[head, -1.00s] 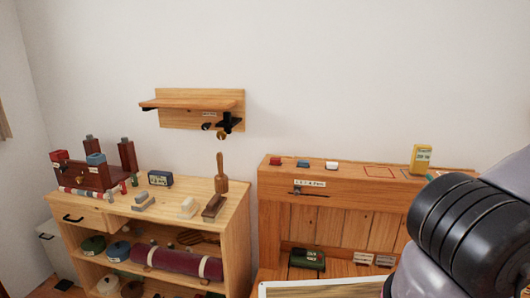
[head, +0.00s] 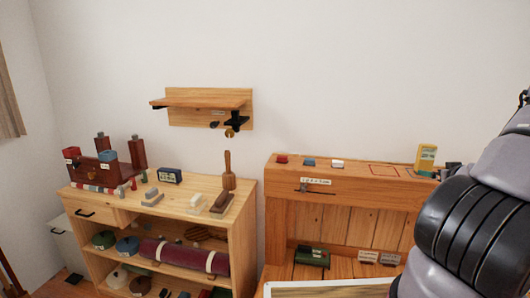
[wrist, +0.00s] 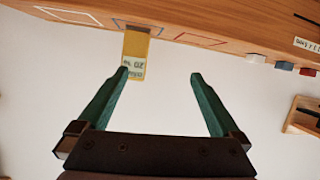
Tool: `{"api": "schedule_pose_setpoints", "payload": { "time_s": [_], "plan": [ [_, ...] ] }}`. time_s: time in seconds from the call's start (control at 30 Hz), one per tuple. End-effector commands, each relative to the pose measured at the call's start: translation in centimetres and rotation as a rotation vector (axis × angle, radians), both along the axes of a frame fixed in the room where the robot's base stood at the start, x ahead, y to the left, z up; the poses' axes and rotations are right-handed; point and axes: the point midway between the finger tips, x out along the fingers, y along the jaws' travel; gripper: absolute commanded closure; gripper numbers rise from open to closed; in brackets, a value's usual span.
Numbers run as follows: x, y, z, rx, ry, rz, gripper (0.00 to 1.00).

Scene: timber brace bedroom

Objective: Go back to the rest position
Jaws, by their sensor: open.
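My gripper (wrist: 158,75) shows in the wrist view with its two green fingers spread wide and nothing between them. In that view a yellow box (wrist: 136,45) with a pale label stands on the wooden desk top, beyond the left fingertip and apart from it as far as I can tell. The picture is upside down there. In the head view my arm fills the right edge and my gripper is out of sight. The yellow box (head: 426,157) stands upright at the right of the desk's upper ledge.
The desk (head: 340,182) carries red, blue and white blocks on its ledge and a green item (head: 312,256) below. At left, a shelf unit (head: 238,236) holds a mallet (head: 228,172), a dark red caddy (head: 115,178) and a clock (head: 169,176). A wall shelf (head: 205,102) hangs above.

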Motion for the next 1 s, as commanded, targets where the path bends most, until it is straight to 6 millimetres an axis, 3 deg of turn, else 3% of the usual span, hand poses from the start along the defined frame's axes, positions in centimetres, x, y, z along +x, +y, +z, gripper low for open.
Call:
{"api": "schedule_pose_setpoints", "payload": {
  "time_s": [0.23, 0.47, 0.77, 1.0],
  "plan": [
    [1.4, 4.3, 5.5, -0.042, 0.219, -0.011, 0.00],
    [-0.1, 9.8, 12.3, -0.026, 0.355, -0.081, 0.00],
    [-6.2, 19.4, 20.9, 0.122, 0.437, -0.149, 0.00],
    [-14.4, 27.9, 25.6, 0.338, 0.494, -0.112, 0.00]
  ]
}}
